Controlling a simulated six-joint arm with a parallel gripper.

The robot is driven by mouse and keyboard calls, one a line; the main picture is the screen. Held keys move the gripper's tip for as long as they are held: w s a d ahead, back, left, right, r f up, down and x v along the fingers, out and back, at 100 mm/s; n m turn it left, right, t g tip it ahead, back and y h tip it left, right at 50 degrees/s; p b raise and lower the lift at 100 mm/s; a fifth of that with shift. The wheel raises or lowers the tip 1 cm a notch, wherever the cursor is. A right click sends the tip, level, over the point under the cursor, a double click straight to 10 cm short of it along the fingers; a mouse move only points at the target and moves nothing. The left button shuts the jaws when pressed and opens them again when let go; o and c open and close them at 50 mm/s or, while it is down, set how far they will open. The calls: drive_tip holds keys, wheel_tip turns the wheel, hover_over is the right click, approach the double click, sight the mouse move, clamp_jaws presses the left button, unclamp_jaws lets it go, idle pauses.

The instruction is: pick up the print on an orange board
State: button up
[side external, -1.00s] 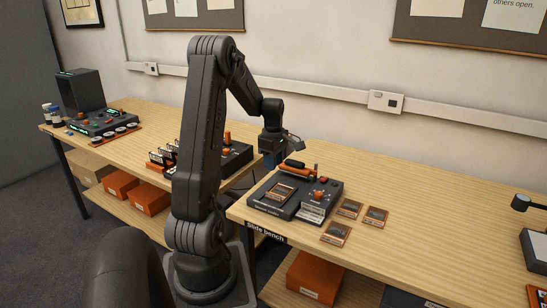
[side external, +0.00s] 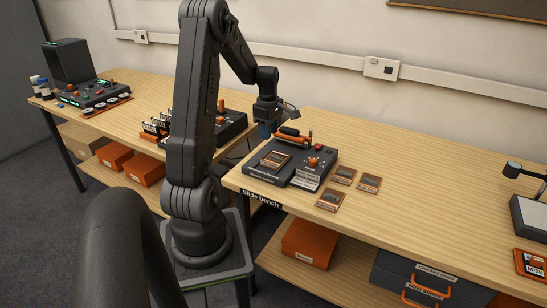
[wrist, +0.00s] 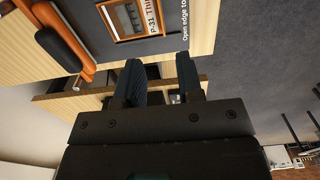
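A print in an orange-brown board (side external: 275,159) lies on the dark slide bench device (side external: 262,177). In the wrist view, an orange-brown framed print (wrist: 135,16) with a label starting "P-31" shows at the top edge, partly cut off. Several similar brown-bordered prints (side external: 344,176) lie on the table right of the device. My gripper (side external: 265,132) hangs above and behind the device's left side, apart from the prints. In the wrist view my gripper's two fingers (wrist: 160,78) stand apart with nothing held between them.
The device carries an orange-and-black handle (side external: 292,136) and an orange knob (side external: 313,162). An orange-red board (side external: 531,263) marked with an M hangs or lies at the right edge. Orange boxes (side external: 311,242) stand below.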

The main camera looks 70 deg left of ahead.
sight(268, 159)
wheel_tip(268, 159, down, 12)
drive_tip(key=shift+s+r, duration=0.15)
drive_tip(key=shift+r, duration=0.1)
idle(0.3)
drive_tip(key=shift+c, duration=0.4)
clamp_jaws()
